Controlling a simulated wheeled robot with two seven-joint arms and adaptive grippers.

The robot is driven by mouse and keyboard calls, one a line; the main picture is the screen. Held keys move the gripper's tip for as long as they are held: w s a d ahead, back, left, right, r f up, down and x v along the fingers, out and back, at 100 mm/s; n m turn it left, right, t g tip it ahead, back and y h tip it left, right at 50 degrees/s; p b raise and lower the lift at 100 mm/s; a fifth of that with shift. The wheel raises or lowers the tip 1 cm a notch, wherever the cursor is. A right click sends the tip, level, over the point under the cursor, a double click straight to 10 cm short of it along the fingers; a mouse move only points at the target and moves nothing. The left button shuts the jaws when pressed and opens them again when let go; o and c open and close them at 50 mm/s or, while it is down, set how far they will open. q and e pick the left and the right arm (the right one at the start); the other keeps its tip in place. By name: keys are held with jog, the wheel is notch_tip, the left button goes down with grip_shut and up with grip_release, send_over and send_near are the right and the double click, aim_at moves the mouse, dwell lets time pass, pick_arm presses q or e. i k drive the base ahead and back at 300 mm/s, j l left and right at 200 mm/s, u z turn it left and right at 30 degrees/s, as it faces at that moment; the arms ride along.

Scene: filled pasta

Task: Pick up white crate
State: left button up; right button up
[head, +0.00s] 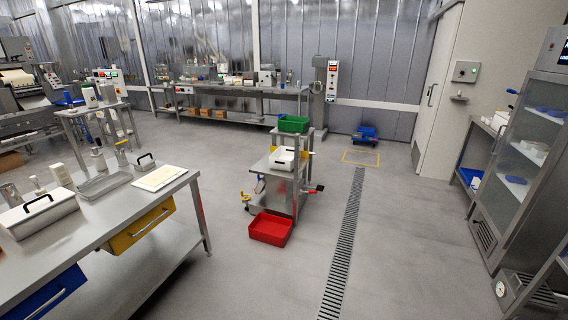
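A white crate (283,159) sits on the shelf of a grey metal cart (272,172) in the middle of the room. It lies below and in front of a green crate (293,123), which stands on the cart's raised top shelf. The white crate is small in this view, so its contents and rim are hard to make out. Neither of my grippers shows in the head view.
A red crate (270,229) lies on the floor before the cart. A steel table (110,215) with a white lidded box (38,214) fills the left. A blue crate (365,133) is at the back. Floor (405,240) right of the drain grate (345,240) is clear.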

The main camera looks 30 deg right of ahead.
aim_at(285, 158)
jog(key=i+l+z, duration=0.2)
jog(key=l, duration=0.15)
jog(key=i+l+z, duration=0.5)
jog(key=z, duration=0.15)
jog(key=i+l+z, duration=0.25)
jog(key=z, duration=0.2)
jog(key=i+l+z, duration=0.3)
jog(key=i+z, duration=0.3)
jog(key=i, duration=0.95)
jog(key=i+l+u, duration=0.1)
jog(key=i+u, duration=0.2)
jog(key=i, duration=0.5)
jog(key=i+u, duration=0.4)
jog(key=i+l+u, duration=0.15)
jog(key=u, duration=0.3)
jog(key=i+l+u, duration=0.1)
jog(key=i+u, duration=0.3)
jog(key=i+l+u, duration=0.15)
jog(key=u, duration=0.3)
